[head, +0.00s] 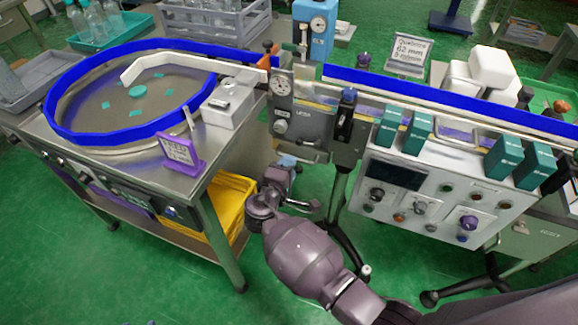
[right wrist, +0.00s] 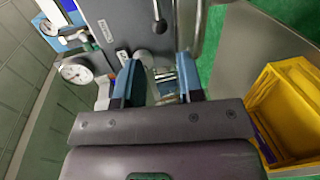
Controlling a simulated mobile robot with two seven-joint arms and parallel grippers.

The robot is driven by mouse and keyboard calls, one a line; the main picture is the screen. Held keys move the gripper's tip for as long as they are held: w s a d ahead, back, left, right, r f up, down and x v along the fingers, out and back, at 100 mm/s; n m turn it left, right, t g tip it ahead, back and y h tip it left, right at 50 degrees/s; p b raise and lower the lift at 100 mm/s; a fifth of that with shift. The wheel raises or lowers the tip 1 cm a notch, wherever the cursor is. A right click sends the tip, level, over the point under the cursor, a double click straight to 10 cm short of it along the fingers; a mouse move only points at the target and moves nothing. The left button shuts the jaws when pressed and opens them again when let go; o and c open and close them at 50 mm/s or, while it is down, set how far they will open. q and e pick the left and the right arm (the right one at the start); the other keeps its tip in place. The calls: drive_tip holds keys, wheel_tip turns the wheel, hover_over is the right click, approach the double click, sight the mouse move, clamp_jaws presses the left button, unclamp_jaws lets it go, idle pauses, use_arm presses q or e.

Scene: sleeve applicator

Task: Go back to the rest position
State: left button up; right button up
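My right gripper (head: 287,163) is low in front of the grey applicator unit (head: 296,116), just under its housing in the head view. In the right wrist view its two blue-tipped fingers (right wrist: 160,82) stand apart with a gap between them. Through the gap show a metal rod and a small pale greenish part of the machine; I see nothing clearly gripped. The grey machine panel (right wrist: 125,22) with a black knob is right ahead of the fingers. Whether the fingers touch it I cannot tell. My left gripper is not in view.
A round blue-rimmed turntable (head: 133,136) with a purple sign (head: 182,155) stands on the left bench. A yellow crate (head: 228,200) is under it. A control box (head: 420,200) and a blue-railed conveyor (head: 440,97) are right.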

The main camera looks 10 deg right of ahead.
drive_tip(key=w+a+r+m+y, duration=0.2)
drive_tip(key=a+y, duration=0.1)
drive_tip(key=y, duration=0.3)
drive_tip(key=s+d+f+m+y+p, duration=0.1)
drive_tip(key=s+d+f+m, duration=0.1)
drive_tip(key=s+d, duration=0.4)
drive_tip(key=s+d+f+m+g+y+p, duration=0.1)
drive_tip(key=s+d+m, duration=0.2)
drive_tip(key=s+d, duration=0.4)
drive_tip(key=s+d+f+m+g+p, duration=0.1)
drive_tip(key=s+d, duration=0.5)
drive_tip(key=s, duration=1.4)
drive_tip(key=f+m, duration=0.1)
drive_tip(key=m, duration=0.1)
drive_tip(key=shift+d+f+m+y, duration=0.2)
drive_tip(key=shift+f+m+y, duration=0.1)
drive_tip(key=shift+y, duration=0.1)
